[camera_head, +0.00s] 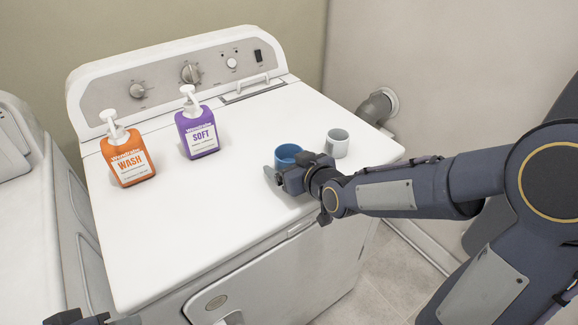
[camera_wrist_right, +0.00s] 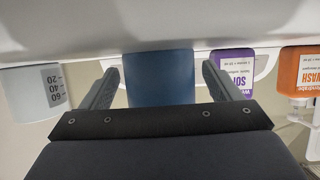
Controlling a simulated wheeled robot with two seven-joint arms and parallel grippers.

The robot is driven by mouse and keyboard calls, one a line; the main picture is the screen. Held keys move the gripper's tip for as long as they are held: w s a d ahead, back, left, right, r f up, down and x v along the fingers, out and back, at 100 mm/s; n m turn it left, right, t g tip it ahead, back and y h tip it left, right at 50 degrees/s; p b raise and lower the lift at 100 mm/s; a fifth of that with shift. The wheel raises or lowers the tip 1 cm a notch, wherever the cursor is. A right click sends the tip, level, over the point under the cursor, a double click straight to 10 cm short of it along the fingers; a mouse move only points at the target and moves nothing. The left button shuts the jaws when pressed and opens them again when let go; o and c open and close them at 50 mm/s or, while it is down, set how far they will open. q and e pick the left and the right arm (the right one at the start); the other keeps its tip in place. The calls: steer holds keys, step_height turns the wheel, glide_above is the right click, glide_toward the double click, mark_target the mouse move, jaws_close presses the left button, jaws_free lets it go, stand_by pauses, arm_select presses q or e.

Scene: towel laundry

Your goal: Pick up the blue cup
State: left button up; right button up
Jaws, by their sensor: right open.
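The blue cup (camera_head: 288,154) stands upright on the white machine's top, to the right of the middle. My right gripper (camera_head: 275,175) is open in front of it and hides its lower part in the head view. In the right wrist view, the blue cup (camera_wrist_right: 160,78) shows between the two spread fingers of my right gripper (camera_wrist_right: 160,80), with a finger on either side. Whether the fingers touch it I cannot tell. A dark part of my left gripper (camera_head: 85,320) shows at the bottom left edge; its jaws are cut off.
A light grey cup (camera_head: 337,145) stands just right of the blue cup; it has markings in the wrist view (camera_wrist_right: 35,92). A purple SOFT bottle (camera_head: 198,132) and an orange WASH bottle (camera_head: 127,162) stand to the left. The machine's front top (camera_head: 170,235) is clear.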

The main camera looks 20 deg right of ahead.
steer(key=shift+w+a+f, duration=0.1)
steer(key=shift+w, duration=0.25)
steer(key=shift+c, duration=0.4)
steer(key=shift+s, duration=0.1)
steer(key=c, duration=0.9)
